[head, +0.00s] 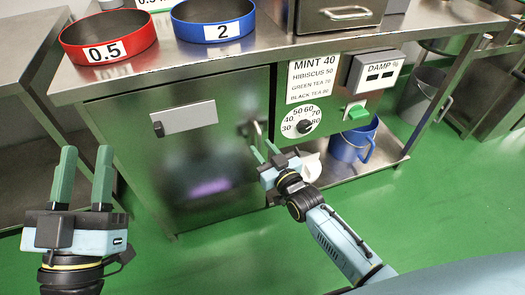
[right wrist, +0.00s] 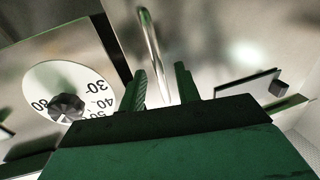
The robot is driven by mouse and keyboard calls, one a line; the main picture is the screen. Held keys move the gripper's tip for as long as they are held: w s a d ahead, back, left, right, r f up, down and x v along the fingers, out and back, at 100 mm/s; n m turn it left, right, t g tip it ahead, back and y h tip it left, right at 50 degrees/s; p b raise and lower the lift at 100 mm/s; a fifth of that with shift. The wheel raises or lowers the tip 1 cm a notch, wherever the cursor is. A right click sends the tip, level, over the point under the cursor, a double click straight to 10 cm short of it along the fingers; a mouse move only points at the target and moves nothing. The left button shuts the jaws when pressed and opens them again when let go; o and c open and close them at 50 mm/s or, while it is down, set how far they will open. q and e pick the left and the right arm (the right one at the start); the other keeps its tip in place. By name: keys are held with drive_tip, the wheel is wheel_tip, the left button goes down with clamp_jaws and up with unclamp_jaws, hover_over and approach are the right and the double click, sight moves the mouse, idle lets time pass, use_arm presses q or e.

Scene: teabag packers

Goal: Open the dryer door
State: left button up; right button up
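The dryer door (head: 225,165) is a large steel panel on the cabinet front, and it looks shut. Its upright bar handle (head: 257,133) is near the door's right edge. My right gripper (head: 264,151) is open just in front of the handle's lower part. In the right wrist view, the handle (right wrist: 153,45) runs up from between the two green fingers (right wrist: 160,88), with a gap on each side. I cannot tell how deep it lies between them. My left gripper (head: 83,178) is open and empty, left of the cabinet.
The temperature dial (head: 303,122) is right of the door, below a printed tea list (head: 314,80). A green button (head: 356,113) sits under the damp display (head: 377,75). A blue bucket (head: 351,145) stands on the lower shelf. Red (head: 108,51) and blue (head: 213,30) trays are on top. Green floor in front is open.

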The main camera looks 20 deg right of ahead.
drive_tip(key=shift+w+a, duration=0.1)
drive_tip(key=shift+w, duration=0.25)
clamp_jaws()
